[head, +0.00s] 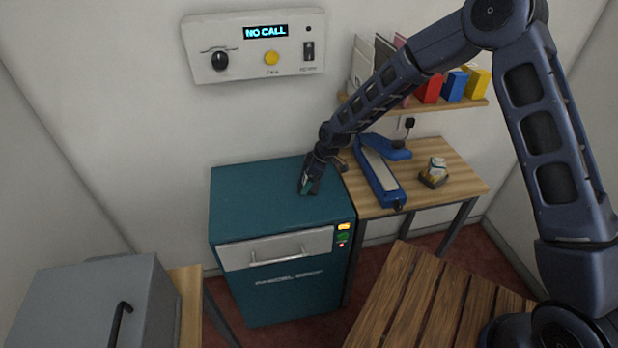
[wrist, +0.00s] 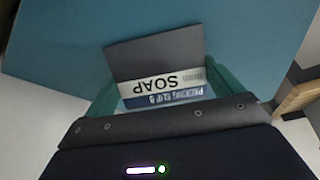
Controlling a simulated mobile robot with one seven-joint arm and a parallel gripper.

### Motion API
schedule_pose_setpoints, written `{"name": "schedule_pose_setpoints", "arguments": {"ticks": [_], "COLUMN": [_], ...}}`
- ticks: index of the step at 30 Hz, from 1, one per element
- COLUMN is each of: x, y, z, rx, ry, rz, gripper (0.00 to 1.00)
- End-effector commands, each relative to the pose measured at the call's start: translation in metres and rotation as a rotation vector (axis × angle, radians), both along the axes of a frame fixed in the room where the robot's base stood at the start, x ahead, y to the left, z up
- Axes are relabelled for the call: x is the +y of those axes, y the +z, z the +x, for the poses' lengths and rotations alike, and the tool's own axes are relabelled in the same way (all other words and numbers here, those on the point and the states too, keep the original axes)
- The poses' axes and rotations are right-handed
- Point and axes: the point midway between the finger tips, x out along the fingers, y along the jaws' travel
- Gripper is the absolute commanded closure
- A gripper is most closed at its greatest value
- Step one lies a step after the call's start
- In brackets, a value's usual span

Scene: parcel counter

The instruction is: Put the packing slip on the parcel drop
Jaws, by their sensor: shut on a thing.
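The parcel drop is a teal cabinet (head: 262,198) with a flat top, a pale drawer front with a handle and blurred lettering below. It also fills the top of the wrist view (wrist: 255,35). My gripper (head: 308,187) is over the right part of that top, pointing down. In the wrist view its teal fingers are shut on the packing slip (wrist: 155,55), a dark grey flat piece with a white strip reading "SOAP" and a blue strip reading "PACKING SLIP B". I cannot tell whether the slip touches the top. In the head view the slip is mostly hidden by my gripper.
A shelf (head: 465,107) with coloured boxes hangs above. A control panel (head: 255,48) reads "NO CALL". The cabinet's top is otherwise clear. A grey box (head: 90,305) stands front left.

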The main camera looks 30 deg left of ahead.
Motion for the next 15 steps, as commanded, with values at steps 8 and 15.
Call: {"name": "schedule_pose_setpoints", "arguments": {"ticks": [8, 15], "x": [-0.0001, -0.0013], "y": [-0.0023, 0.005], "z": [0.0, 0.0013], "rx": [0.0, 0.0], "ry": [0.0, -0.001], "rz": [0.0, 0.001], "gripper": [0.0, 0.0]}}
